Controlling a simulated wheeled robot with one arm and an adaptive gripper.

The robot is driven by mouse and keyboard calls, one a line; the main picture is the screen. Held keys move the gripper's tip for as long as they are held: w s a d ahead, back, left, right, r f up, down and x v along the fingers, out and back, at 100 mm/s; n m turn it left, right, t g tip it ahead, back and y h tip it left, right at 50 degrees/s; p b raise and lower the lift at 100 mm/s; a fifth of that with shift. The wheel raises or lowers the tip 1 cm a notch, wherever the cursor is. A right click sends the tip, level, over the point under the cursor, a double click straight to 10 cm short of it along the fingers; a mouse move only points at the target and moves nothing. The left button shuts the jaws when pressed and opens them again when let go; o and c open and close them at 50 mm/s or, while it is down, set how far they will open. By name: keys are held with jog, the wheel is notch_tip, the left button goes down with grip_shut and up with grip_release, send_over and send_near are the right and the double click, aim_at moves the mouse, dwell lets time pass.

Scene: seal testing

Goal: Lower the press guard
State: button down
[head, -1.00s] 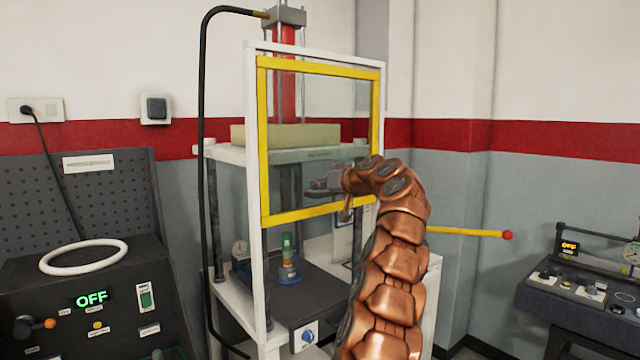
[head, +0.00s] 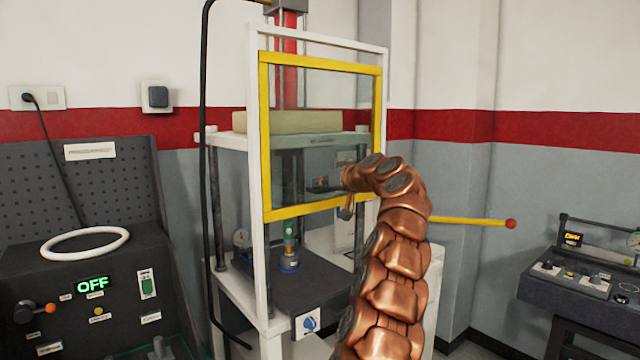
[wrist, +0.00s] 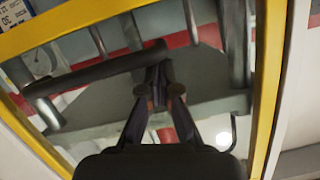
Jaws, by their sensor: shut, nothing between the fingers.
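The press guard, a clear panel in a yellow frame (head: 320,208), stands in the white press frame (head: 256,200). Its lower edge hangs above the dark press bed (head: 300,283). In the wrist view, yellow frame members (wrist: 85,22) run along the top and both sides. A dark round bar (wrist: 95,75) crosses there at the left and ends by my gripper. My gripper (wrist: 158,92) is shut and empty, close to the bar's right end; I cannot tell if they touch. In the head view my gripper (head: 322,184) is at the guard's lower part, partly hidden by my copper arm.
A lever with a red knob (head: 511,223) sticks out right of the press. A control box reading OFF (head: 92,285) stands at left with a white ring (head: 84,243) on it. Another console (head: 580,285) stands at right. A black hose (head: 203,150) runs down the press's left.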

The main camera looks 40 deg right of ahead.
notch_tip(320, 180, down, 28)
jog(key=b, duration=2.3)
jog(key=shift+b, duration=0.4)
jog(key=shift+f, duration=0.15)
jog(key=s+d+r+p, duration=0.1)
jog(key=s+r+p, duration=0.2)
jog(key=s+r, duration=0.4)
jog(key=shift+v, duration=1.4)
jog(key=shift+d+f, duration=0.1)
jog(key=shift+d, duration=0.05)
